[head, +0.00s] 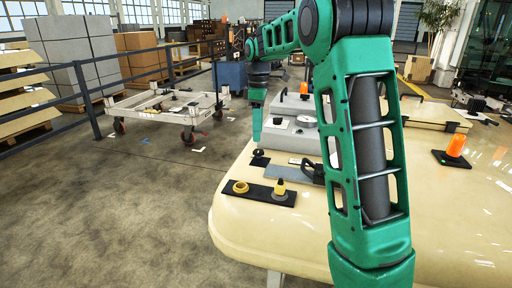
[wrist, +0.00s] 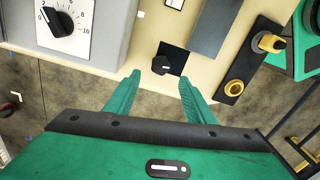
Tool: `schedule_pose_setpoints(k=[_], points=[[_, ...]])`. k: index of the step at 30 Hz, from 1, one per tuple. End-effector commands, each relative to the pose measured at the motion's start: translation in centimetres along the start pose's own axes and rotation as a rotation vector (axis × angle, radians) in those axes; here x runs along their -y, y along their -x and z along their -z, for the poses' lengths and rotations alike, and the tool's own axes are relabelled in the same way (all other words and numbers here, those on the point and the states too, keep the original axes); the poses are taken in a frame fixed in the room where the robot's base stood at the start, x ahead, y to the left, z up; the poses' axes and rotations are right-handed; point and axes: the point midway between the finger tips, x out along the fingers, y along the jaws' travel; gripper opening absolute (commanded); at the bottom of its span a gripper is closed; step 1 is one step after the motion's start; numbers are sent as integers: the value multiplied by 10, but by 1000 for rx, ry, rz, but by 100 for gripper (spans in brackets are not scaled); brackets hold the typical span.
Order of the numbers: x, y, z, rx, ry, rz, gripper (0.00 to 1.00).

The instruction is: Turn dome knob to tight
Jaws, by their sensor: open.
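I cannot tell for sure which part is the dome knob, and I can read no "tight" mark. A small black knob (wrist: 162,65) on a dark square plate lies just beyond my fingertips in the wrist view. A larger black pointer knob (wrist: 58,22) sits on a white numbered dial on a grey housing, up to the left. My gripper (wrist: 160,84) is open and empty, its green fingers apart and touching nothing that I can see. In the head view my gripper (head: 256,125) points down above the cream surface's left edge.
The cream surface (head: 400,230) also carries a dark strip (head: 262,194) with a yellow ring (head: 240,187) and a yellow-and-black piece (head: 280,187). The grey housing (head: 292,137) stands close by. An orange beacon (head: 456,146) is at right. A pale trolley (head: 150,107) stands on the floor.

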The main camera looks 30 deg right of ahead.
Motion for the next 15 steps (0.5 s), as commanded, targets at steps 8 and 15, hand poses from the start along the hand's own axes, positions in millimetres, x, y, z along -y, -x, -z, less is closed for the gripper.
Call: schedule_pose_setpoints(k=[8, 15], points=[[0, -47, -4, 2, -5, 3, 49], [-1, -65, -4, 1, -6, 0, 49]])
